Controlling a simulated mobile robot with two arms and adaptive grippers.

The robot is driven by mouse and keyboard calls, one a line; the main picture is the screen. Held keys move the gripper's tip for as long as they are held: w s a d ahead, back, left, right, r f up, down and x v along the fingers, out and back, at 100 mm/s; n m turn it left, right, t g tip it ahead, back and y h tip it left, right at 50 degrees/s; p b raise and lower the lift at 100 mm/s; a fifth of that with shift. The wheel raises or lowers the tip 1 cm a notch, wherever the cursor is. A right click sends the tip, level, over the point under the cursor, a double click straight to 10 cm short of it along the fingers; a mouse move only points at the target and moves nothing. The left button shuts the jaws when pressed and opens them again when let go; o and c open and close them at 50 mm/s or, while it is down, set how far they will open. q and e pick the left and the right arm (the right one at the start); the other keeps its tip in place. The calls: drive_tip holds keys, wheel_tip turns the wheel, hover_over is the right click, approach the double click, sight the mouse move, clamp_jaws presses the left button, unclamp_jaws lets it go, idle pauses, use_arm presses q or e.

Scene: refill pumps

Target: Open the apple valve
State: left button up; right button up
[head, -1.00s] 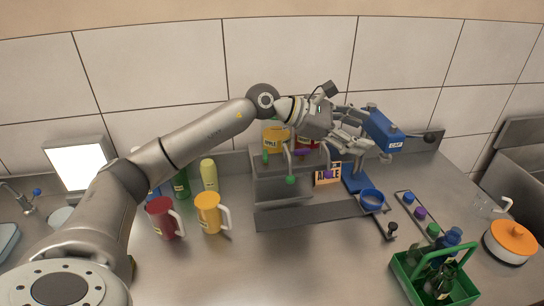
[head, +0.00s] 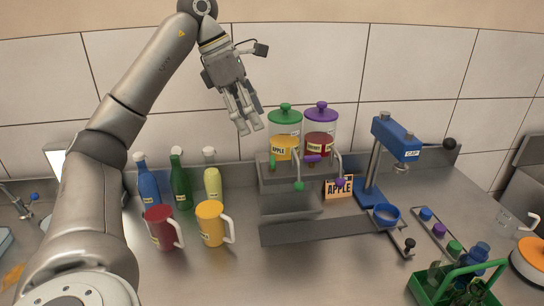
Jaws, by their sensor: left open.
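The apple dispenser (head: 284,146) has a green lid, orange juice and an APPLE label. It stands at the back, left of the purple-lidded dispenser (head: 320,143) with red juice. A small green valve handle (head: 272,161) shows at its lower front, and a spout with a green tip (head: 299,185) reaches forward. My right gripper is out of view.
A red mug (head: 160,228) and a yellow mug (head: 210,223) stand at front left, before several bottles (head: 181,182). A blue capping press (head: 396,140) stands right. A green crate (head: 448,288) holds bottles at front right. The dark track (head: 320,230) is bare.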

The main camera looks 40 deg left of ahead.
sight(271, 159)
use_arm(q)
drive_tip(key=x, duration=1)
drive_tip(key=shift+w+d+f, duration=0.1)
drive_tip(key=shift+f, duration=0.1)
drive_tip(key=shift+c, duration=0.2)
